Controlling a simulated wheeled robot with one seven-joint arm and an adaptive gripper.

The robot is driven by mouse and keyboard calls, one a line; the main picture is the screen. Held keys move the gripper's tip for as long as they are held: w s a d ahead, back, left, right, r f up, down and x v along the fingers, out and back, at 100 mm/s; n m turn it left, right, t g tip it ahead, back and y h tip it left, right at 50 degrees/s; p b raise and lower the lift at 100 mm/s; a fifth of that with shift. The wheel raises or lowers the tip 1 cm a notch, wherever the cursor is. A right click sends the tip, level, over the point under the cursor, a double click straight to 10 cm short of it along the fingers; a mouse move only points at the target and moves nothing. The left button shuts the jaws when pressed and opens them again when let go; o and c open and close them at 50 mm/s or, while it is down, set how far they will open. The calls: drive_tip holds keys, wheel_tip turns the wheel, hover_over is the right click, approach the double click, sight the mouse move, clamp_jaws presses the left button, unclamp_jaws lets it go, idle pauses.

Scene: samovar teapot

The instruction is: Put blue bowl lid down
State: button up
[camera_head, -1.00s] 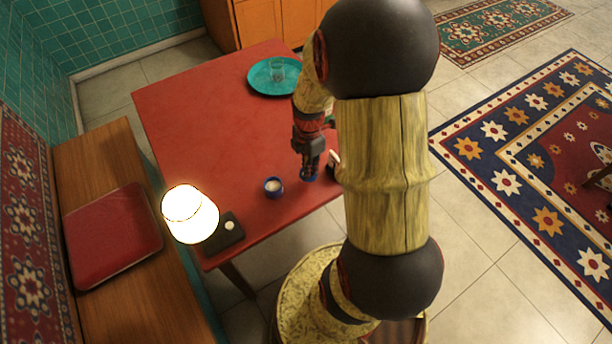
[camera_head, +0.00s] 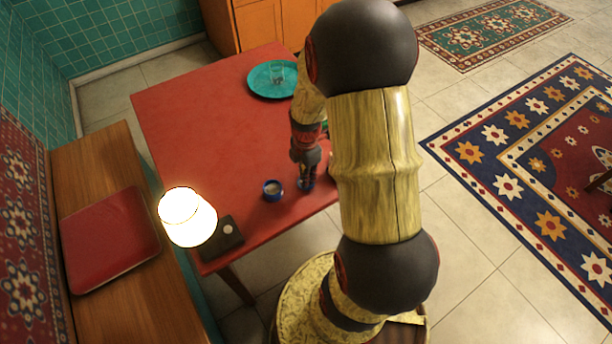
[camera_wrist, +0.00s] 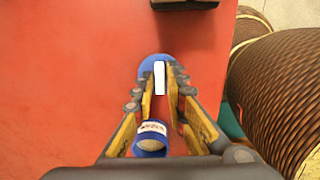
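The small blue bowl (camera_head: 272,190) stands on the red table near its front edge, with a pale inside showing. My gripper (camera_head: 307,186) is just right of it, low over the table. In the wrist view my gripper (camera_wrist: 162,80) has its fingertips close on both sides of a white upright piece, which appears to be the handle of the blue bowl lid (camera_wrist: 147,68). The lid's round blue edge shows beyond the fingertips. In the head view only a little blue shows at the fingertips. I cannot tell whether the lid touches the table.
A small blue-and-white container (camera_wrist: 150,140) shows between the fingers in the wrist view. A lit lamp (camera_head: 188,217) with a dark base (camera_head: 222,240) stands at the table's front left corner. A teal plate (camera_head: 262,90) with a glass is at the back. The table's middle is clear.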

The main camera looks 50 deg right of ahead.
drive_tip(key=shift+o, duration=1.4)
wheel_tip(320, 180, up, 12)
drive_tip(key=p, duration=0.4)
drive_tip(key=a+r+m+t, duration=0.3)
drive_tip(key=a+r+m, duration=0.4)
drive_tip(key=a+r, duration=0.6)
drive_tip(key=s+a+r+m+t, duration=0.2)
drive_tip(key=s+a+r+m, duration=0.5)
drive_tip(key=a+r+m, duration=0.1)
drive_tip(key=shift+s+a+r+t, duration=0.3)
drive_tip(key=shift+a+r, duration=0.45)
drive_tip(key=shift+a, duration=0.1)
drive_tip(key=shift+c, duration=1)
